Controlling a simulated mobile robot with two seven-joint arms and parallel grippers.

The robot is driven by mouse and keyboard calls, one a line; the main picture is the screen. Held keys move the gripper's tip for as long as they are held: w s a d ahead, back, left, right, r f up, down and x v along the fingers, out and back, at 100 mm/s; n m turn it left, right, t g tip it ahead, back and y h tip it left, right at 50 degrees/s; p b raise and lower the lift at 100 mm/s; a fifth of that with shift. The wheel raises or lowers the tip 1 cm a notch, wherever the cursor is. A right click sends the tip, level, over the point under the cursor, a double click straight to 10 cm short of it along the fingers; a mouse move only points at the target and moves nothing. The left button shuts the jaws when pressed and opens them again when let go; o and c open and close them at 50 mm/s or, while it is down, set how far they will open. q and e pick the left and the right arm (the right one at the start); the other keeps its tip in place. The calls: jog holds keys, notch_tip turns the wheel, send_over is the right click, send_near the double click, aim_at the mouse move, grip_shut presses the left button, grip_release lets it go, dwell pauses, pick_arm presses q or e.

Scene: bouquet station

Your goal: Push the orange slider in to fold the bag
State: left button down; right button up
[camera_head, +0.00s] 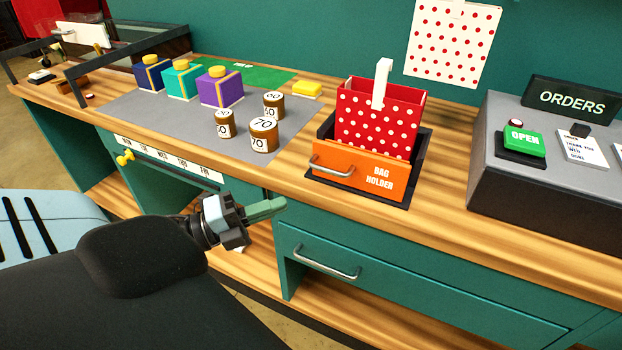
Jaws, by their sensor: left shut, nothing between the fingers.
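The orange slider (358,170) is the front of the bag holder, lettered "BAG HOLDER", with a metal handle on its left part. It stands at the front of a black tray (424,150) on the counter. A red bag with white dots (378,118) stands upright behind it, with a white strip (382,84) rising from its top. My left gripper (268,210) is shut and empty, in front of the counter edge, left of and below the slider, apart from it. My right gripper is not in view.
Brown numbered cylinders (263,136) and boxes in blue, teal and purple (221,90) stand on a grey mat (180,118) at left. A grey console (540,175) with a green OPEN button is at right. A drawer handle (318,264) juts out below the counter.

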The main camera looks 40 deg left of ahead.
pick_arm(q)
jog(key=w+d+r+p, duration=0.1)
jog(key=w+d, duration=0.1)
jog(key=w, duration=0.6)
jog(key=shift+w+r, duration=0.2)
jog(key=shift+w, duration=0.2)
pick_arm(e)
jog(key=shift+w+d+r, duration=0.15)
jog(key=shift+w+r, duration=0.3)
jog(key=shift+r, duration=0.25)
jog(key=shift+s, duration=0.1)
